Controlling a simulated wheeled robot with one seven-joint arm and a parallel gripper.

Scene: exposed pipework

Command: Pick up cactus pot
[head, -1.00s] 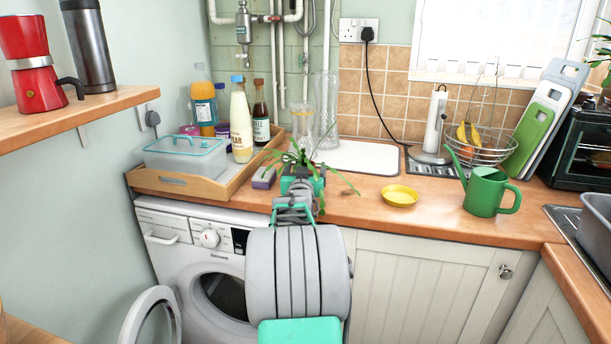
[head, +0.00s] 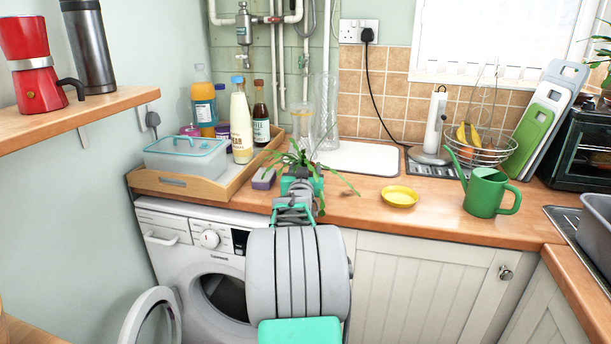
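A plant with long, thin green leaves (head: 338,178) stands at the front of the wooden counter in the head view, and its leaves spread out around my gripper. Its pot is hidden behind my gripper and wrist. My gripper (head: 302,180), grey with green parts, is right at the plant's base, low over the counter's front edge. My own arm blocks the view of the fingertips, so I cannot tell whether they are apart or closed on the pot.
A wooden tray (head: 193,188) with a lidded box and several bottles is on the left. A small purple-grey block (head: 263,179) lies left of the plant. A yellow saucer (head: 400,196) and green watering can (head: 486,192) stand right. Clear glass vases (head: 326,112) stand behind.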

